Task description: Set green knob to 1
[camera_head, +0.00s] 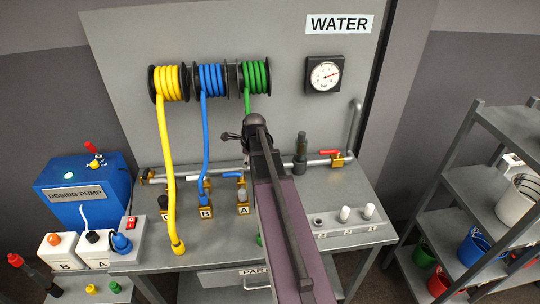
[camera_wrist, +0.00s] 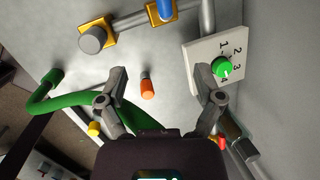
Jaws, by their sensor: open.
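The green knob (camera_wrist: 221,67) is on a pale square plate (camera_wrist: 204,55) marked 1, 2, 3 and 4 in the wrist view. A small pale mark on the knob's rim seems to face the 4. My gripper (camera_wrist: 161,76) is open, with its fingers spread and nothing held. Its right finger is just left of the knob and overlaps the plate's edge in the picture; I cannot tell whether they touch. In the head view the knob and my fingertips are hidden behind my arm.
An orange-tipped cylinder (camera_wrist: 147,86) lies between my fingers in the wrist view. A green hose (camera_wrist: 75,99) curves at left. Hose reels (camera_head: 211,79), a gauge (camera_head: 324,75) and a pipe (camera_head: 326,162) are at the back panel. A blue dosing pump (camera_head: 84,196) is left, shelves (camera_head: 490,190) right.

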